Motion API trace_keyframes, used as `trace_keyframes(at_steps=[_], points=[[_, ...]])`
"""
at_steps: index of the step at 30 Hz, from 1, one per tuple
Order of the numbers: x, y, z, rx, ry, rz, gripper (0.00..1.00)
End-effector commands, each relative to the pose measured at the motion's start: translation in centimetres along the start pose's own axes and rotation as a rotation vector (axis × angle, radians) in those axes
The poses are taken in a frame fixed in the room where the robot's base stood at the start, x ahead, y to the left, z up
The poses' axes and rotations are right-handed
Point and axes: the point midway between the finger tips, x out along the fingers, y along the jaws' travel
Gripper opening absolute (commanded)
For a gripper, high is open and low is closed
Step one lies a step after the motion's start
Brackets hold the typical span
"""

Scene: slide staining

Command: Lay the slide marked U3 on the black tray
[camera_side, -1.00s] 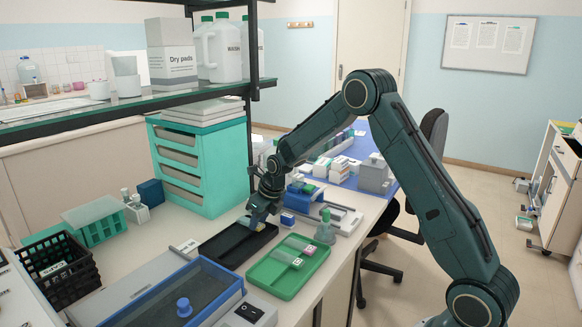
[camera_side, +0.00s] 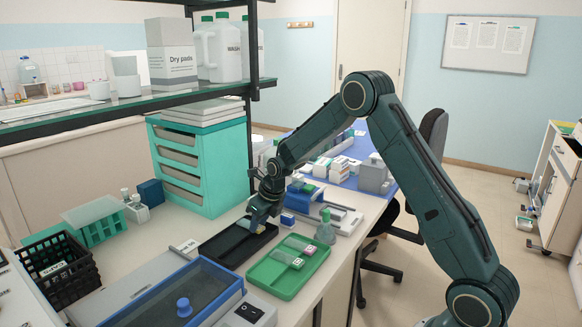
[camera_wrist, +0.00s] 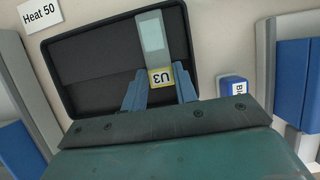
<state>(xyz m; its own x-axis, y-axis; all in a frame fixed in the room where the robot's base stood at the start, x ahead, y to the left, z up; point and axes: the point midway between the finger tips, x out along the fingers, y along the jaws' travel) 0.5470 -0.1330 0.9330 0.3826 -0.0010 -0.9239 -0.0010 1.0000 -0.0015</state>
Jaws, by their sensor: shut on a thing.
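The slide marked U3 (camera_wrist: 154,42) has a clear glass body and a yellow label end. My gripper (camera_wrist: 160,88) is shut on its label end in the wrist view. The slide reaches out over the black tray (camera_wrist: 82,55), toward the tray's far edge in that view. I cannot tell whether the slide touches the tray floor. In the side view my gripper (camera_side: 254,222) is low over the back right part of the black tray (camera_side: 222,250). There the slide shows only as a small pale and yellow patch.
A green tray (camera_side: 266,283) with a few slides lies right beside the black tray. A grey-green bottle (camera_side: 325,228) stands behind it. A blue box (camera_wrist: 232,86) is close to the black tray's right side in the wrist view.

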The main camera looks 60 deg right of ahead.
Motion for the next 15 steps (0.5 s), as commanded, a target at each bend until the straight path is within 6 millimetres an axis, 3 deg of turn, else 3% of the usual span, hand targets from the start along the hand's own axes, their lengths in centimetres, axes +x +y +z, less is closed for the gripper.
trace_keyframes(at_steps=[12, 13, 15], points=[[0.29, 0.0, -0.13, 0.0, 0.0, 0.0, 0.06], [0.29, 0.0, -0.13, 0.0, 0.0, 0.0, 0.31], [0.28, 0.0, -0.12, 0.0, 0.0, 0.0, 0.44]])
